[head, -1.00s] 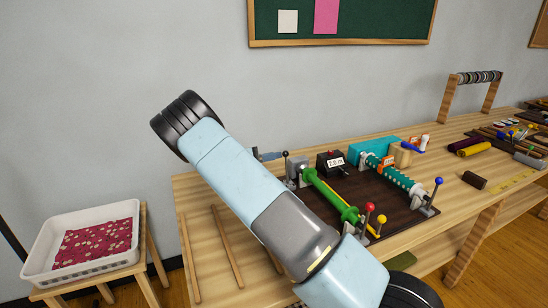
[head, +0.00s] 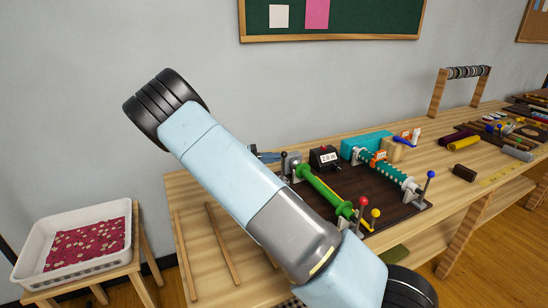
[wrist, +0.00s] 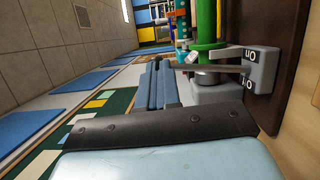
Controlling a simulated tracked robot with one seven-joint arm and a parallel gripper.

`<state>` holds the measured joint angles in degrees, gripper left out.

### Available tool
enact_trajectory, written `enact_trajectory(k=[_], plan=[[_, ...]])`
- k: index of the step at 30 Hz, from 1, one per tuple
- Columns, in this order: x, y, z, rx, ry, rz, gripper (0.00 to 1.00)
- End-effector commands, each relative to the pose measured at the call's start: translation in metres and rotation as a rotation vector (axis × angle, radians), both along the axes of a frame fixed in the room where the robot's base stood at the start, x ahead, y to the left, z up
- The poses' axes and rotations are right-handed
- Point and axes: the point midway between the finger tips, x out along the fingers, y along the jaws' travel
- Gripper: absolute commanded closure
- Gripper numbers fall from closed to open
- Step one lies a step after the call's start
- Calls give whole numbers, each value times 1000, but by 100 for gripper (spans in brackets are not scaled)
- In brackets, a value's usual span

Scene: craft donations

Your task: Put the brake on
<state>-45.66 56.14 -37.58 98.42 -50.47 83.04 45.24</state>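A winding rig with a green roller (head: 325,190) and a teal spiral roller (head: 384,175) stands on a dark board on the workbench. A lever with a black knob (head: 284,155) stands at the rig's left end. My gripper (head: 266,157) is just left of that knob, partly hidden behind my arm. In the wrist view its blue-grey fingers (wrist: 159,66) lie side by side and look shut. A grey lever bar (wrist: 210,69) runs from near the fingertips to a grey bracket (wrist: 260,70) marked ON; another marking is partly legible. I cannot tell whether fingers and lever touch.
Levers with red (head: 363,201), yellow (head: 376,213) and blue (head: 431,174) knobs stand at the near side. A black counter (head: 325,158) sits at the rig's back. A white tray (head: 76,279) is at lower left. Wooden sticks (head: 222,245) lie on the bench.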

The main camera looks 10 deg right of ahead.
Motion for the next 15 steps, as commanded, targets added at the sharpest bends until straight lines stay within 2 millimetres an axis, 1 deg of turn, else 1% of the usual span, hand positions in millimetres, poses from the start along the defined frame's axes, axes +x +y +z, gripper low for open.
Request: enact_trajectory(k=[1,15], plan=[[-2,-11,2,-7,1,-15,100],[-5,-12,1,-6,2,-15,100]])
